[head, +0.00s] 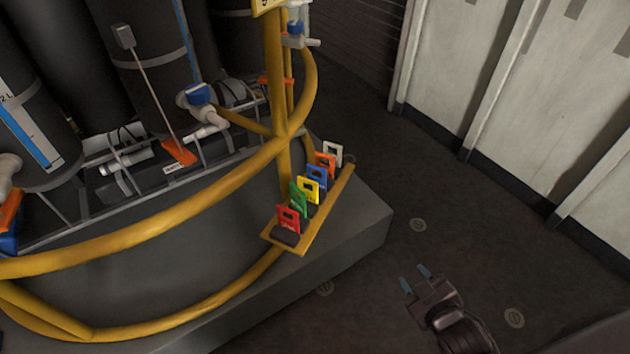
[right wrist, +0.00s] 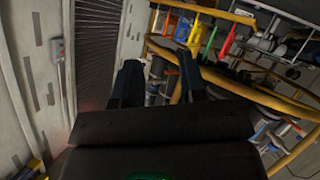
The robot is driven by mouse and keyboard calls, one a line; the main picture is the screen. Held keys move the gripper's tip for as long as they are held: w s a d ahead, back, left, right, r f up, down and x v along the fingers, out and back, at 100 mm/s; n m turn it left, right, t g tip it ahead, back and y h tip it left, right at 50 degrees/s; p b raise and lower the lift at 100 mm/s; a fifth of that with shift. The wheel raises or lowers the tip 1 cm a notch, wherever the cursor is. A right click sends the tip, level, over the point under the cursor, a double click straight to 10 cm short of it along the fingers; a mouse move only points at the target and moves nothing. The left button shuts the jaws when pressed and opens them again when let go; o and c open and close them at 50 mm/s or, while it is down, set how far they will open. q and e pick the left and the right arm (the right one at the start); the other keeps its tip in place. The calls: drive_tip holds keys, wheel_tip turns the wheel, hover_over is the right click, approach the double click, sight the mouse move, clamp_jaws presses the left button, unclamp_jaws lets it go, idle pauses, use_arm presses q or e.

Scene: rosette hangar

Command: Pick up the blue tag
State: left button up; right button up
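The blue tag (head: 316,176) stands upright in a row of coloured tags on a yellow rack (head: 324,214) fixed to the yellow railing. It sits between the orange tag (head: 326,161) and the yellow tag (head: 309,190). My right gripper (head: 414,277) is open and empty, below and to the right of the rack, well apart from it. In the right wrist view the blue tag (right wrist: 183,29) shows beyond the two spread fingers (right wrist: 160,82), near the top. My left gripper is not in view.
Red (head: 288,217), green (head: 298,198) and white (head: 333,150) tags share the rack. The curved yellow railing (head: 170,215) surrounds dark cylinders and pipes on a grey plinth (head: 345,235). Pale wall panels (head: 545,90) stand at right. The floor between is clear.

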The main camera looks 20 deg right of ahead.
drive_tip(key=w+d+n+t+y+b, duration=0.1)
drive_tip(key=w+n+t+y+b, duration=0.2)
drive_tip(key=w+n, duration=0.65)
drive_tip(key=n+g+y+b, duration=0.4)
drive_tip(key=n+y+b, duration=0.8)
drive_tip(key=n, duration=1.9)
approach(317, 178)
drive_tip(key=h, duration=0.1)
drive_tip(key=b+x, duration=0.1)
drive_tip(key=x, duration=0.8)
drive_tip(key=shift+w+a+r+b, duration=0.1)
drive_tip(key=shift+a+b, duration=0.15)
drive_tip(key=shift+b, duration=0.1)
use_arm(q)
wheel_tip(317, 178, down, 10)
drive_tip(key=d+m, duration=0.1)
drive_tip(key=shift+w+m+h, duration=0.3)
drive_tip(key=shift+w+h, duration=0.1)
use_arm(e)
drive_tip(key=shift+w+a+r, duration=0.1)
drive_tip(key=shift+w+a, duration=0.1)
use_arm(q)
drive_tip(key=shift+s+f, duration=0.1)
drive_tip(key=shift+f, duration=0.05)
use_arm(e)
clamp_jaws()
